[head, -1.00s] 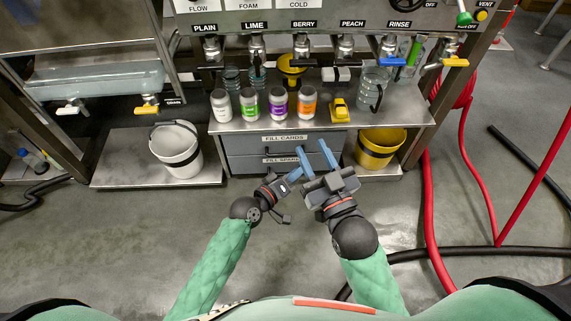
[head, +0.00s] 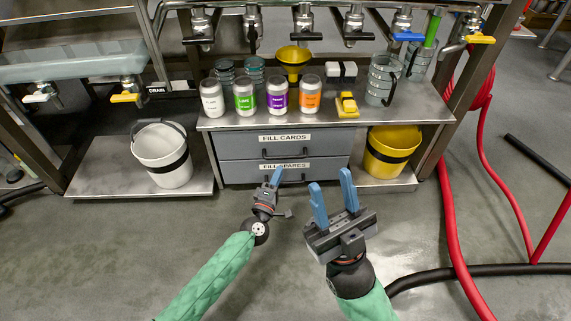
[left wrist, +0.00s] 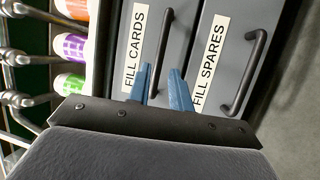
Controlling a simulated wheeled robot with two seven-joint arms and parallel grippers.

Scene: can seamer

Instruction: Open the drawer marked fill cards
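The drawer marked FILL CARDS (head: 236,144) is the upper grey drawer under the counter and is shut. Its dark bar handle (head: 300,154) runs across its front. In the left wrist view the label FILL CARDS (left wrist: 133,48) and the handle (left wrist: 165,40) show. My left gripper (head: 277,175) is in front of the lower drawer in the head view. In the left wrist view its blue fingers (left wrist: 159,72) are a little apart, with the handle's end seen between them; contact cannot be told. My right gripper (head: 333,195) is open and empty, to the right over the floor.
The FILL SPARES drawer (head: 235,174) is shut just below. Several jars, such as the orange-labelled one (head: 310,97), stand on the counter (head: 415,110) above. A white bucket (head: 160,155) stands left and a yellow bucket (head: 390,150) right. Red and black hoses lie at right.

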